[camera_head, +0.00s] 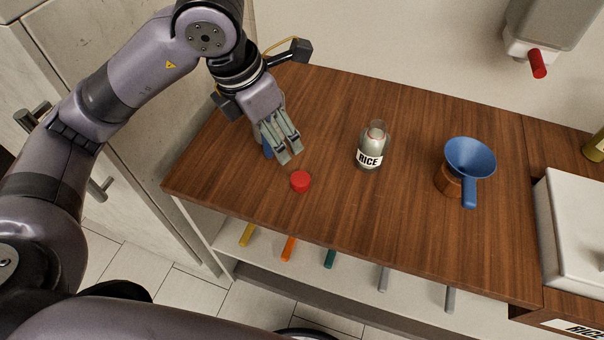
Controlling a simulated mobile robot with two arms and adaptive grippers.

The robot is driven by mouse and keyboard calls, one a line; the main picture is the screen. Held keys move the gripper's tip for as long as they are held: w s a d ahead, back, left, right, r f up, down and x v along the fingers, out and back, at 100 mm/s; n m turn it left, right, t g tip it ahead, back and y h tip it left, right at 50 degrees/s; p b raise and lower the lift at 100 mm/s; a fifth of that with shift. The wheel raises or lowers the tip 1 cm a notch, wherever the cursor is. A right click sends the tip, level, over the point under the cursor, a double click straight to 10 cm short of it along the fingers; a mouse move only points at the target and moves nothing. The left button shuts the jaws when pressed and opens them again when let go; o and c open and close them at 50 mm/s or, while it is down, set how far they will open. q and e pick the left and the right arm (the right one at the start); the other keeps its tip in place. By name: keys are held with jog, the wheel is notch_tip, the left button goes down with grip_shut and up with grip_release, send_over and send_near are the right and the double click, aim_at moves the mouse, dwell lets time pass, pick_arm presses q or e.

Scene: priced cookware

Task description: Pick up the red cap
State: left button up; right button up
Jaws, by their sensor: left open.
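A small red cap (301,181) lies on the wooden counter, close to its front edge. My left gripper (284,158) is above the counter, just up and to the left of the cap, with its fingers pointing down. It is open, and it appears apart from the cap. A blue piece shows behind its fingers; I cannot tell what it is. A clear glass jar labelled RICE (371,148) stands upright to the right of the cap, with its mouth apparently uncovered. My right gripper is not in view.
A blue funnel (470,162) rests on a brown holder at the counter's right. A white box (577,230) stands at the far right. A dispenser with a red lever (537,64) hangs above. Coloured handles show below the counter's (400,240) front edge. Bare wood surrounds the cap.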

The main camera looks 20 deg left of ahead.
pick_arm(q)
send_over(300, 178)
jog(key=s+a, duration=0.2)
jog(key=x, duration=0.3)
jog(key=s+x, duration=0.1)
jog(key=x, duration=0.3)
jog(key=a+x, duration=0.1)
jog(key=x, duration=0.2)
jog(key=shift+s+f, duration=0.35)
jog(key=shift+f, duration=0.15)
jog(key=shift+d+p+x, duration=0.1)
jog(key=shift+p+x, duration=0.25)
jog(key=shift+x, duration=1.05)
jog(key=shift+d+p+x, duration=0.15)
jog(key=shift+p+x, duration=0.15)
jog(key=shift+x, duration=1.05)
jog(key=shift+c, duration=0.6)
jog(key=c, duration=0.8)
